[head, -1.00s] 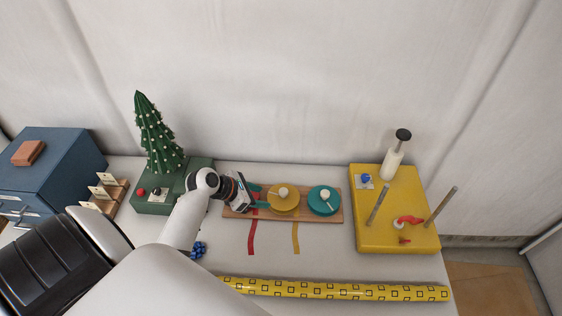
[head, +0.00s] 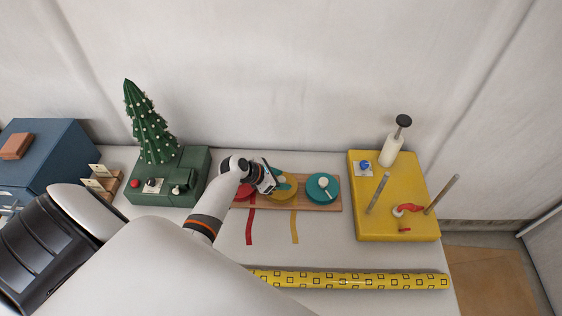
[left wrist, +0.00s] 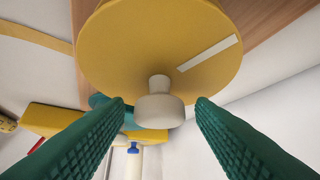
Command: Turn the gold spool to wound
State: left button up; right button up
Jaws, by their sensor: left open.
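The gold spool (head: 286,194) sits in the middle of a wooden board (head: 314,206), partly hidden by my left gripper (head: 284,180) in the head view. In the left wrist view the gold spool (left wrist: 150,50) fills the upper middle, with a pale line on its face and a white knob (left wrist: 160,108) standing out from it. My left gripper (left wrist: 160,112) is open, its two green ridged fingers on either side of the knob, with gaps left and right. A gold ribbon (head: 294,226) hangs from the spool. My right gripper is not in view.
A red spool (head: 243,193) and a teal spool (head: 322,187) flank the gold one. A yellow box (head: 395,220) with upright rods stands right. A green base with a tree (head: 150,125) stands left. A patterned yellow roll (head: 350,280) lies in front.

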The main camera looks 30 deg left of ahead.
pick_arm(q)
jog(key=shift+w+d+f, duration=0.15)
jog(key=shift+w+f, duration=0.05)
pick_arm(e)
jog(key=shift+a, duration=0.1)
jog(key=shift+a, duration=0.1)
pick_arm(q)
jog(key=shift+c, duration=0.8)
jog(key=c, duration=0.8)
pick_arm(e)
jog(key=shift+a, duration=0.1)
pick_arm(q)
jog(key=shift+m+h, duration=0.3)
